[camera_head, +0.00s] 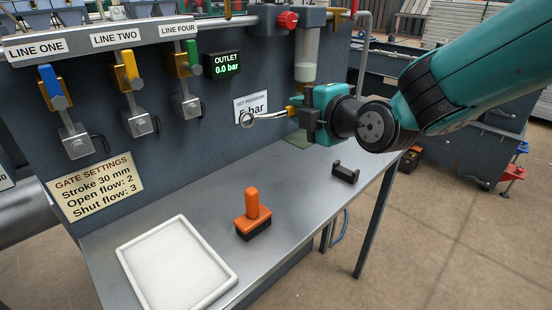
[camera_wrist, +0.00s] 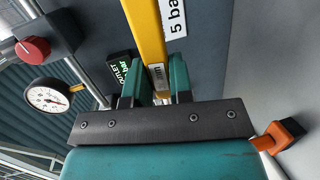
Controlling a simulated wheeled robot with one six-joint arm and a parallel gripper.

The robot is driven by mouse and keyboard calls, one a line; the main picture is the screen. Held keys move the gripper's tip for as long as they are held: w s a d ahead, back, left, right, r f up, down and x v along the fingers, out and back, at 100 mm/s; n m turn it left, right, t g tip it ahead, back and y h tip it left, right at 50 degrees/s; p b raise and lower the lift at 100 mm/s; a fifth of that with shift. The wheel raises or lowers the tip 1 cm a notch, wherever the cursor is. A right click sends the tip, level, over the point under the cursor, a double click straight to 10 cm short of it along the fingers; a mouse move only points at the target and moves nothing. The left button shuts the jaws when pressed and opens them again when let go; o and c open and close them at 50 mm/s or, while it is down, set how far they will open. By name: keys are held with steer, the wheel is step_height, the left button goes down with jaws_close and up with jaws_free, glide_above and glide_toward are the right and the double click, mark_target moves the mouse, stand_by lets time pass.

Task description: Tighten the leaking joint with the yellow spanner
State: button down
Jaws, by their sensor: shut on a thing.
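My gripper (camera_head: 298,113) is shut on the yellow spanner, in front of the dark panel and above the bench. In the head view the spanner's silver ring end (camera_head: 248,120) sticks out to the left, in front of the set-pressure card. A bit of its yellow handle shows at the fingers. In the wrist view the yellow handle (camera_wrist: 147,32) runs up and away from between the fingers (camera_wrist: 160,88), and its far end is out of frame. The spanner appears clear of any fitting. I cannot make out which joint leaks; no drip shows.
An outlet display (camera_head: 222,64) reads 0.0 bar. Blue, yellow and green valve levers hang on the panel at left. On the bench are a white tray (camera_head: 232,276), an orange-handled block (camera_head: 253,213) and a black cradle (camera_head: 345,173). A gauge (camera_wrist: 48,97) and red knob (camera_wrist: 33,48) stand left.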

mark_target(279, 114)
steer(key=s+a+n+y+b, duration=0.1)
steer(key=a+b, duration=0.1)
steer(key=s+a+y+b, duration=0.2)
steer(key=shift+s+r+n, duration=0.15)
steer(key=shift+n, duration=0.25)
steer(key=shift+a+r+y, duration=0.3)
steer(key=shift+a+r, duration=0.25)
steer(key=shift+r, duration=0.05)
steer(key=p+x, duration=0.1)
steer(key=x, duration=0.1)
steer(key=p+x, duration=0.2)
steer(key=shift+a+f+p, duration=0.15)
steer(key=shift+f+p, duration=0.05)
steer(key=shift+p, duration=0.1)
steer(key=shift+b, duration=1.05)
steer(key=shift+x, duration=1.05)
